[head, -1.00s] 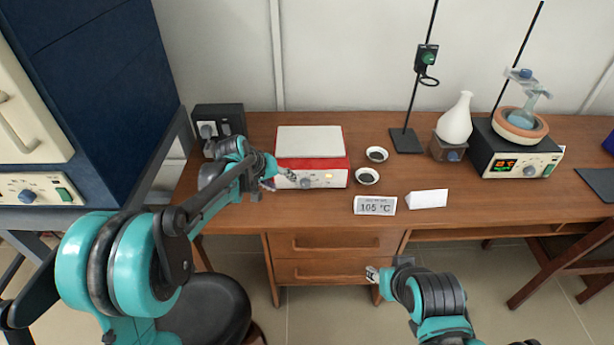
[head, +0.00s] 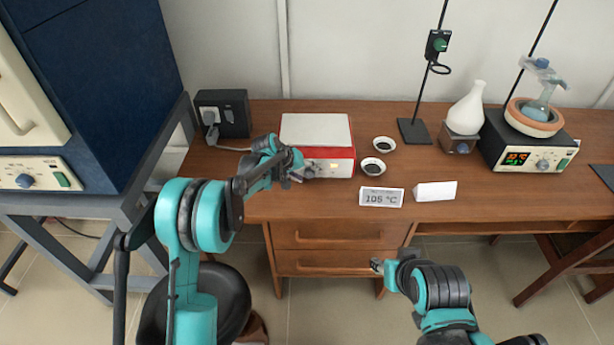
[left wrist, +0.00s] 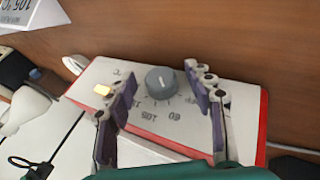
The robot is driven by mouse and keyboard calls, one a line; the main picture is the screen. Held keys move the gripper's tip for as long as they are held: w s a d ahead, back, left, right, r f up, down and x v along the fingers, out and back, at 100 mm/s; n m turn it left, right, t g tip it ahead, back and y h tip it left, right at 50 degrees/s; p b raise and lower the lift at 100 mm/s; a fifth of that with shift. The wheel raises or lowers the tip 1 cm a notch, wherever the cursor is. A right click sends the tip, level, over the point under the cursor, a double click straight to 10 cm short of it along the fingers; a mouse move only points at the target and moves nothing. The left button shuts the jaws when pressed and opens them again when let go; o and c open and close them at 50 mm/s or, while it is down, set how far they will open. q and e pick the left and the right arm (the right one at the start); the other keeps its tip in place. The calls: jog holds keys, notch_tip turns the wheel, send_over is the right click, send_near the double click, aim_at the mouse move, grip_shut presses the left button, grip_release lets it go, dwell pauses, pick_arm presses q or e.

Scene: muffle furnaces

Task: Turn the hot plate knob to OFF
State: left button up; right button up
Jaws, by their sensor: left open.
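The hot plate (head: 317,128) is a red box with a white top and a white front panel, standing on the wooden desk. Its grey round knob (left wrist: 161,82) shows in the left wrist view, with a white pointer line and printed numbers around it. My left gripper (head: 300,173) is open in front of the panel and hides the knob in the head view. In the left wrist view the two fingers of the left gripper (left wrist: 168,88) stand on either side of the knob, apart from it. My right gripper (head: 377,266) is low in front of the drawers; its jaws are too small to read.
A yellow lit switch (left wrist: 102,90) is beside the knob. Two small dishes (head: 373,166) and a 105 °C sign (head: 381,197) stand right of the hot plate. A black socket box (head: 222,114) is at its left. A stirrer with a bath (head: 530,150) is far right.

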pick_arm(q)
jog(key=c, duration=1.2)
jog(key=shift+o, duration=0.2)
jog(key=shift+a, duration=0.1)
jog(key=h, duration=0.2)
jog(key=h+b, duration=0.1)
jog(key=shift+a+f+n, duration=0.2)
jog(key=shift+f+n, duration=0.05)
jog(key=shift+n, duration=0.15)
jog(key=shift+a+f+n+t+h, duration=0.1)
jog(key=shift+n+t+h, duration=0.15)
jog(key=shift+h, duration=0.85)
jog(key=shift+a+f+n+t+h, duration=0.15)
jog(key=shift+n+h, duration=0.1)
jog(key=shift+h, duration=0.85)
jog(key=shift+d, duration=0.15)
